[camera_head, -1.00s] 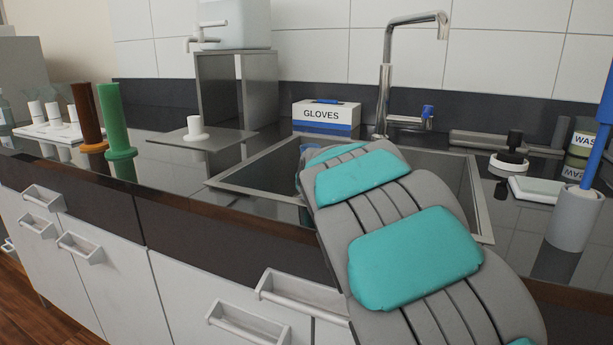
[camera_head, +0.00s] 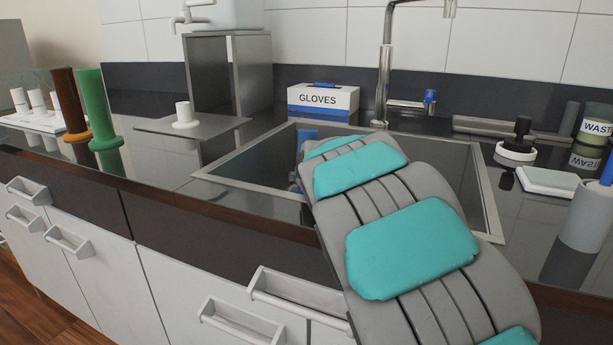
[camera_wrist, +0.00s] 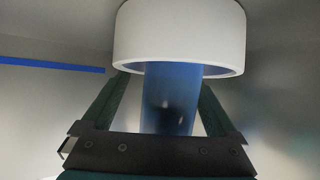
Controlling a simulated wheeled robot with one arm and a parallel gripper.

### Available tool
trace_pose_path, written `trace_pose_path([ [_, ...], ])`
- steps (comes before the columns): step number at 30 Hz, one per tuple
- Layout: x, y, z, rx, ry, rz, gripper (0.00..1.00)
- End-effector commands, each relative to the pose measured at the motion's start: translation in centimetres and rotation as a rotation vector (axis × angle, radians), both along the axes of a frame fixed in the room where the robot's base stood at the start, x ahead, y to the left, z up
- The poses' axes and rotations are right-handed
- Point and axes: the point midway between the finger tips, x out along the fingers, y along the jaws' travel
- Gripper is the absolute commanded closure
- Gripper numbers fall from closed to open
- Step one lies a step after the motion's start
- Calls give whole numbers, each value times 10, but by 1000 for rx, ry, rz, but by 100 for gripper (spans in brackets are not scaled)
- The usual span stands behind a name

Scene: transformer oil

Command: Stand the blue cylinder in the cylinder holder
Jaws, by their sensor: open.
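A blue cylinder (camera_wrist: 170,97) shows in the wrist view between the dark green fingers of my gripper (camera_wrist: 160,105), which is open. Its far part goes into or behind a wide white round piece (camera_wrist: 180,35); I cannot tell whether the two are joined. In the head view a bit of blue (camera_head: 307,142) shows behind my arm at the sink, likely the same cylinder; my arm hides the gripper. A white tray with several white pegs (camera_head: 38,104) stands at far left, and a grey plate with one white peg (camera_head: 183,115) nearer the sink; I cannot tell which is the cylinder holder.
A green cylinder (camera_head: 98,110) and a brown one (camera_head: 70,105) stand at the left. A gloves box (camera_head: 322,101) and tap (camera_head: 385,80) are behind the sink (camera_head: 240,165). A grey holder (camera_head: 587,215) with a blue rod is at the right. Counter is free left of the sink.

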Motion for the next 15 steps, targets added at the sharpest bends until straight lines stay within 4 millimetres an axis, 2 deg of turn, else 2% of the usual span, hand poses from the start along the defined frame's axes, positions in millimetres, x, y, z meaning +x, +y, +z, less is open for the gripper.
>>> trace_pose_path([
  [1,-6,-2,-18,-12,19,-3,6],
  [15,-37,-3,21,-8,-17,-1,6],
])
